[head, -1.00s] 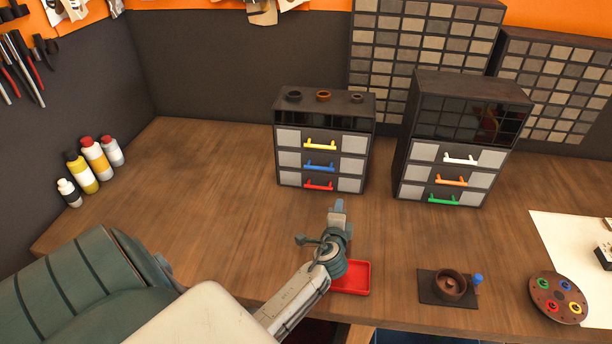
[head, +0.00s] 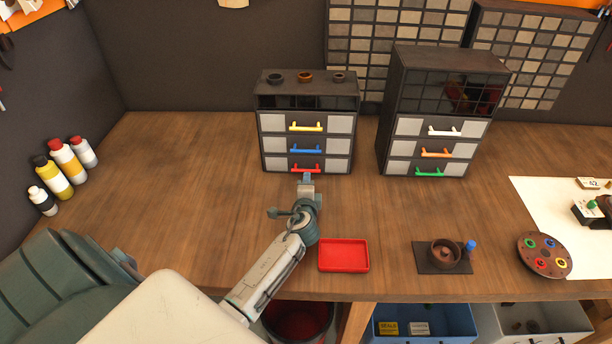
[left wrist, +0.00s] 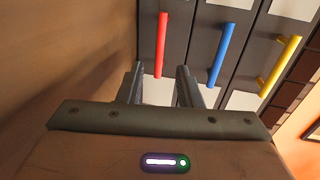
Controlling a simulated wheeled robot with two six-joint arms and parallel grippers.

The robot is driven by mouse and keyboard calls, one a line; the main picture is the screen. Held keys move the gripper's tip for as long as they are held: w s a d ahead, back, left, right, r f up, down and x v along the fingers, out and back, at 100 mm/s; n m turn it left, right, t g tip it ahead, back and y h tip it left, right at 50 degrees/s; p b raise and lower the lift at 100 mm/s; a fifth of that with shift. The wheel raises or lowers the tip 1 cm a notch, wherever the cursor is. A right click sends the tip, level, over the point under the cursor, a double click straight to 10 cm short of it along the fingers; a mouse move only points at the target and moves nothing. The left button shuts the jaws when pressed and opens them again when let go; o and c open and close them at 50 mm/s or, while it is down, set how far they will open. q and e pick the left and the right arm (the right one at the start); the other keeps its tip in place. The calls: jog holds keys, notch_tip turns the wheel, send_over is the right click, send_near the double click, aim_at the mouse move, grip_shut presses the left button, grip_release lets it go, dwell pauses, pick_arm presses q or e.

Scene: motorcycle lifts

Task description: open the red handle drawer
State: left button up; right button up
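The red handle (head: 306,168) is on the bottom drawer of the left cabinet (head: 308,92), below a blue handle (head: 306,149) and a yellow handle (head: 306,127). The drawers look closed. My left gripper (head: 306,180) is just in front of the red handle. In the left wrist view the fingers (left wrist: 160,78) are apart with nothing between them. My right gripper is not in view.
A second cabinet (head: 437,65) with white, orange and green handles stands to the right. A red tray (head: 344,256) lies near the table's front edge. Several bottles (head: 66,167) stand at the left. The tabletop left of the cabinet is clear.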

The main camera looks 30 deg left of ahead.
pick_arm(q)
jog(key=b+x, duration=0.1)
jog(key=x, duration=0.4)
jog(key=shift+w+a+f+b, duration=0.25)
jog(key=shift+b, duration=0.05)
jog(key=shift+w+a, duration=0.2)
jog(key=shift+w, duration=0.15)
jog(key=shift+c, duration=0.2)
grip_shut()
